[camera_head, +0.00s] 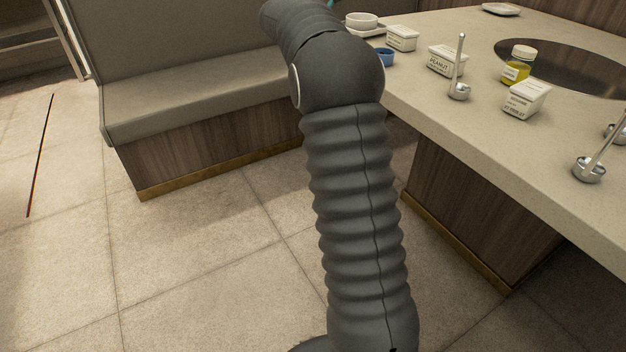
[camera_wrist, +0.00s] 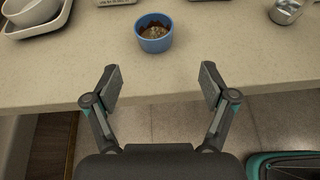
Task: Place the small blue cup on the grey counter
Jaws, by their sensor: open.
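The small blue cup (camera_wrist: 154,36) stands upright on the grey counter (camera_wrist: 205,56) near its front edge, in the wrist view. It holds something brown. In the head view the cup (camera_head: 386,57) shows at the counter's left edge, partly hidden behind my arm. My gripper (camera_wrist: 161,84) is open and empty. Its two fingers are spread wide over the counter edge, with the cup ahead of them, roughly centred and apart from them. My gripper is hidden in the head view.
A white bowl on a tray (camera_wrist: 37,33) stands left of the cup. A metal cup (camera_wrist: 287,11) is at the right. White labelled tubs (camera_head: 446,60), a yellow-filled jar (camera_head: 517,65) and metal ladles (camera_head: 459,90) stand farther along the counter. A bench (camera_head: 190,90) is beside it.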

